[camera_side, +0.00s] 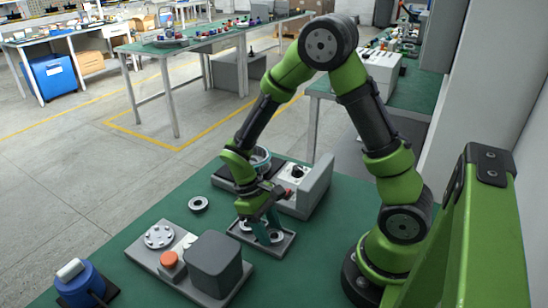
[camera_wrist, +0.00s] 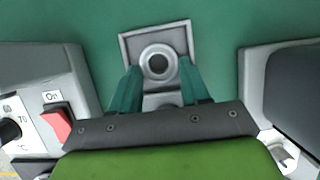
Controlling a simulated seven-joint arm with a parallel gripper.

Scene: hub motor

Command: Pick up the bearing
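A light grey ring with a dark centre, which looks like the bearing (camera_wrist: 158,63), lies in a small grey tray (camera_wrist: 128,42) in the wrist view. My gripper (camera_wrist: 158,68) is open, with its teal fingers on the left and right of the ring. Small gaps show between the fingers and the ring. A second pale part (camera_wrist: 160,101) shows partly between the fingers, nearer the wrist. In the side view my gripper (camera_side: 263,234) points down at the tray (camera_side: 270,250), and its fingers hide part of what lies there.
A heater-like unit with a red switch (camera_wrist: 57,127) is close on the left in the wrist view. A grey block (camera_wrist: 285,88) is close on the right. In the side view a loose dark ring (camera_side: 198,203) lies on the green table, near a plate with an orange button (camera_side: 169,259).

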